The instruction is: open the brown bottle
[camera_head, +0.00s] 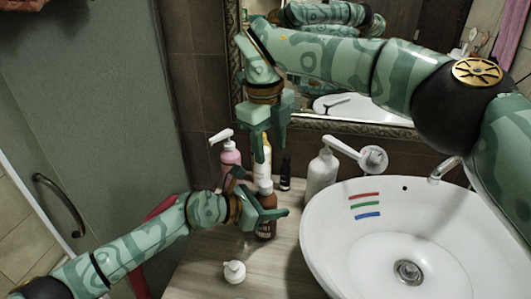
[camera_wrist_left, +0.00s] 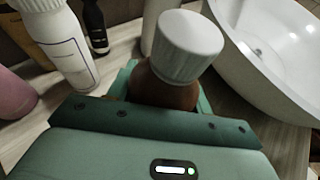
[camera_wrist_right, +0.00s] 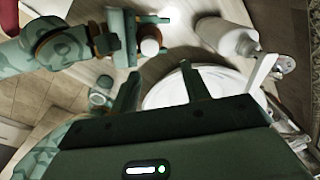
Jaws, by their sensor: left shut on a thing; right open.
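The brown bottle (camera_head: 267,228) stands upright on the counter, left of the basin. Its ribbed white cap (camera_wrist_left: 190,46) sits on top, and the cap also shows from above in the right wrist view (camera_wrist_right: 149,47). My left gripper (camera_head: 269,211) is shut around the bottle's body, below the cap. In the left wrist view, the bottle's brown shoulder (camera_wrist_left: 158,88) shows between the jaws and its lower part is hidden. My right gripper (camera_head: 269,148) is open and empty, fingers pointing down, above the bottle. In the right wrist view its fingers (camera_wrist_right: 160,72) are apart from the cap.
Behind the bottle stand a pink pump bottle (camera_head: 230,158), a pale bottle (camera_head: 261,150) and a small dark bottle (camera_head: 285,176). A white pump bottle (camera_head: 321,175) and the white basin (camera_head: 325,255) are to the right. A small white item (camera_head: 234,271) lies on the front counter.

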